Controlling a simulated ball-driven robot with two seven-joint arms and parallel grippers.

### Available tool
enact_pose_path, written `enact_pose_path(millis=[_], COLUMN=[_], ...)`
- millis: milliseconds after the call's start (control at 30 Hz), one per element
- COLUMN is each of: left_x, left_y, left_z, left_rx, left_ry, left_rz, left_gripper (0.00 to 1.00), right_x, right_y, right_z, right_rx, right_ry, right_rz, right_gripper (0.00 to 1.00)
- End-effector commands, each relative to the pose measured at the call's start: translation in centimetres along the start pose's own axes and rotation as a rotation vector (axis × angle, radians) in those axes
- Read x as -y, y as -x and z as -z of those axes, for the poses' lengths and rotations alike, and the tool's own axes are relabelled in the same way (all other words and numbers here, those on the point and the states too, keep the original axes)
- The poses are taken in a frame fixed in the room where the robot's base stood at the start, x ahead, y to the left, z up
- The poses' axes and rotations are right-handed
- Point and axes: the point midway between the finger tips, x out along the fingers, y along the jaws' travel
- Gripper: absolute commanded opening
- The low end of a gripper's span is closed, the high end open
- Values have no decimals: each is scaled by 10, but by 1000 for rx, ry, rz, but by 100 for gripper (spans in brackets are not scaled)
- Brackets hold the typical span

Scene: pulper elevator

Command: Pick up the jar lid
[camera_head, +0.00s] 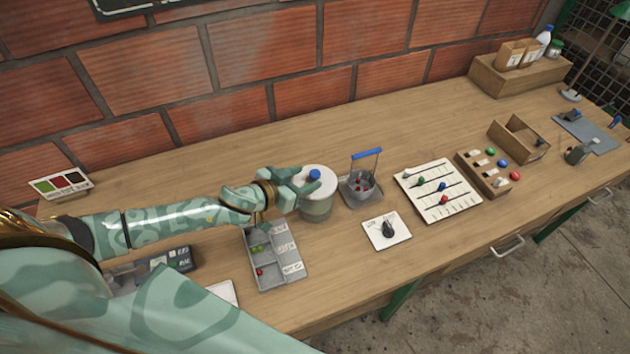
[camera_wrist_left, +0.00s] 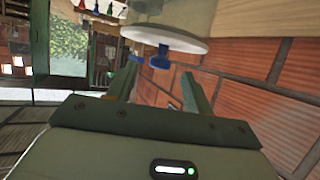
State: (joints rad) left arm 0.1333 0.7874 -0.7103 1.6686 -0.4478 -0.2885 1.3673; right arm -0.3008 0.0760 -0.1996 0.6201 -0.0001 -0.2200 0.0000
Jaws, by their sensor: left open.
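The jar lid (camera_head: 325,185) is a round white disc with a blue knob (camera_head: 315,174). It sits on a greenish see-through jar (camera_head: 317,208) on the bench. My left gripper (camera_head: 300,182) reaches in from the left, just at the lid's left side. In the left wrist view the lid (camera_wrist_left: 180,40) shows ahead, with its blue knob (camera_wrist_left: 160,60) in line with the gap between the open fingers (camera_wrist_left: 160,78). The gripper holds nothing. I cannot tell whether a finger touches the knob. My right gripper is not in view.
A grey bin with a blue handle (camera_head: 365,154) stands close right of the jar. A grey divided tray (camera_head: 290,251) lies in front, below my left wrist. A white card with a dark knob (camera_head: 400,237) and a slider board (camera_head: 459,208) lie rightward. A brick wall (camera_head: 260,50) stands behind.

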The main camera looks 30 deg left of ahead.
Motion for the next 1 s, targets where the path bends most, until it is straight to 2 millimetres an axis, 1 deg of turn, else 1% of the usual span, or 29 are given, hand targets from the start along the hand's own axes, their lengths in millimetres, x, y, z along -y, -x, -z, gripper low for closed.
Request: enact_pose_path(millis=[33, 133, 367, 400, 467, 500, 567, 867, 1000], left_x=[0, 0, 0, 0, 0, 0, 0, 0, 0], left_y=[-9, -20, -23, -23, -23, -23, -23, -22, -19], left_z=[1, 0, 0, 0, 0, 0, 0, 0, 9], left_rx=[-2, 0, 1, 1, 1, 1, 1, 1, -1], left_ry=[-1, 0, 0, 0, 0, 0, 0, 0, 0], left_rz=[0, 0, -1, -1, -1, -1, -1, -1, 0], left_gripper=[51, 51, 51, 48, 32, 20, 4, 4, 4], right_x=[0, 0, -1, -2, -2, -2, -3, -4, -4], right_y=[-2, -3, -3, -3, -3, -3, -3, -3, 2], right_z=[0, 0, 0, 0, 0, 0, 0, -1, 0], right_rx=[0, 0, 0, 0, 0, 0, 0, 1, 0], right_ry=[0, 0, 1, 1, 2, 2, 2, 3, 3], right_rz=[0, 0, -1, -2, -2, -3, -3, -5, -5], right_gripper=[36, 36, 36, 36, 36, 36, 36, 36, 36])
